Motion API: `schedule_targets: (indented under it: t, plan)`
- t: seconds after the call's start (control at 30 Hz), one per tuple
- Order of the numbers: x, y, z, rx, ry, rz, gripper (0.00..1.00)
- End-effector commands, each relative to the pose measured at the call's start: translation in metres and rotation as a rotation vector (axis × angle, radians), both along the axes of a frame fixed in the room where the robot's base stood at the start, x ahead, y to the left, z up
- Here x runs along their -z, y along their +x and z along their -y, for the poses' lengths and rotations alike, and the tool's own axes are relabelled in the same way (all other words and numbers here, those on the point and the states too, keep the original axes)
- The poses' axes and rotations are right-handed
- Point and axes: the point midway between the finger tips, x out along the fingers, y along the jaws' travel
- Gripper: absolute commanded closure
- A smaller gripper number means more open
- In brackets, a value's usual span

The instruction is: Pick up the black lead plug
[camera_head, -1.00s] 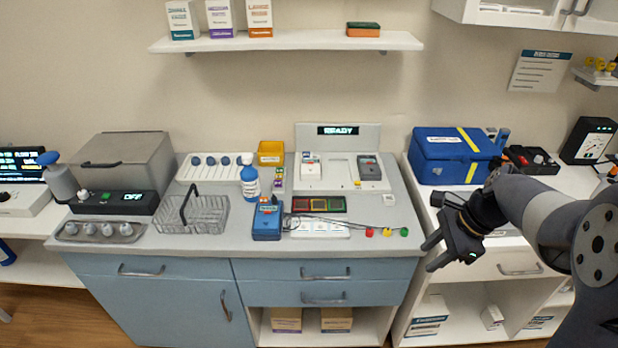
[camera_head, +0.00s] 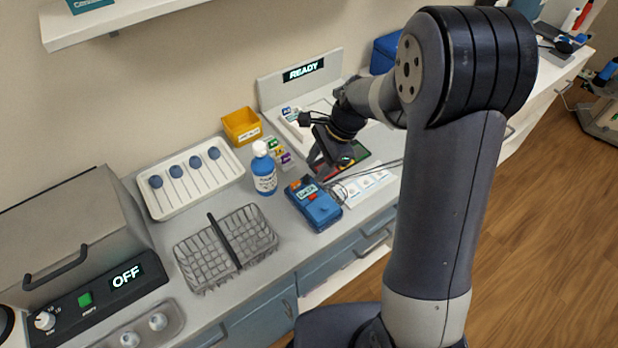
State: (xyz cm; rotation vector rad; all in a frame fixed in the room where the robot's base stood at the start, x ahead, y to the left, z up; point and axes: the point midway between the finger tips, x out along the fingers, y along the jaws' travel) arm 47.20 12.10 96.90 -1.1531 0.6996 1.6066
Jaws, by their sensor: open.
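The blue handheld meter (camera_head: 316,205) lies on the counter with a lit screen. Thin dark leads (camera_head: 372,169) run from beside it to the right, across a white card. I cannot make out the black lead plug itself; it may be hidden or too small. My gripper (camera_head: 318,171) is open and points down just behind the meter, close to its top end. Its fingers seem empty. It covers part of a dark tray with coloured panels (camera_head: 358,152). I cannot tell whether it touches anything.
A blue-labelled bottle (camera_head: 264,172) stands left of the meter, with small coloured blocks (camera_head: 280,151) behind it. A wire basket (camera_head: 225,247), a white tray of blue-headed sticks (camera_head: 190,180) and a yellow bin (camera_head: 241,126) are farther left. The READY station (camera_head: 300,80) rises behind my gripper.

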Motion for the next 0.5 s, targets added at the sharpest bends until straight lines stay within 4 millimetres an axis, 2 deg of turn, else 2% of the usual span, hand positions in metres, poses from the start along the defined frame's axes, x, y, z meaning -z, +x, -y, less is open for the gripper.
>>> schedule_targets:
  t: [0.2,0.5]
  plan:
    - [0.027,-0.003,-0.011,-0.001,0.000,-0.003,0.58]
    - [0.033,-0.003,-0.013,-0.001,0.000,0.000,0.58]
